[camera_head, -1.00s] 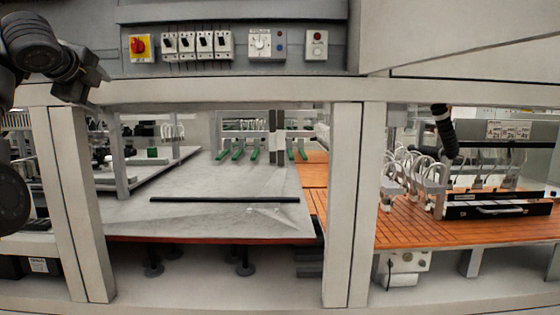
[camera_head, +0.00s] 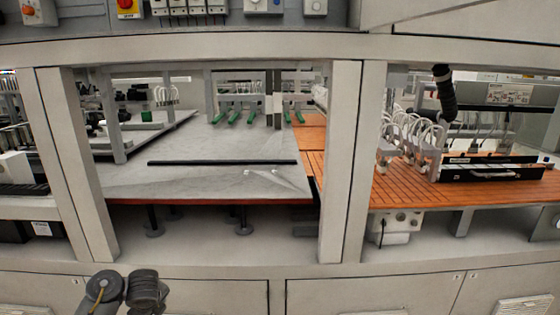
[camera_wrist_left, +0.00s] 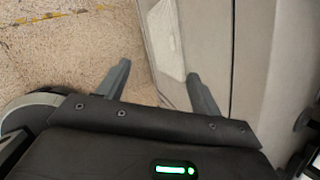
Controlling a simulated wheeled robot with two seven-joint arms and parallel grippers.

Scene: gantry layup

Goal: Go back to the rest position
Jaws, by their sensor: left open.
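My left gripper (camera_wrist_left: 158,84) shows in the left wrist view with its two grey fingers spread apart and nothing between them. It is close to a pale cabinet front (camera_wrist_left: 252,50), with speckled floor (camera_wrist_left: 70,50) beside and below it. In the head view only dark links of my left arm (camera_head: 125,290) show at the bottom left, low in front of the cabinet doors. The left gripper itself is hidden or out of frame there. My right gripper is in neither view.
A beige gantry frame with posts (camera_head: 342,160) stands ahead. Behind it are a grey table (camera_head: 220,185) with a black bar (camera_head: 222,162), green-tipped parts (camera_head: 235,117) and an orange slatted table (camera_head: 440,192). Switches (camera_head: 190,6) line the top. Cabinet doors (camera_head: 380,295) run below.

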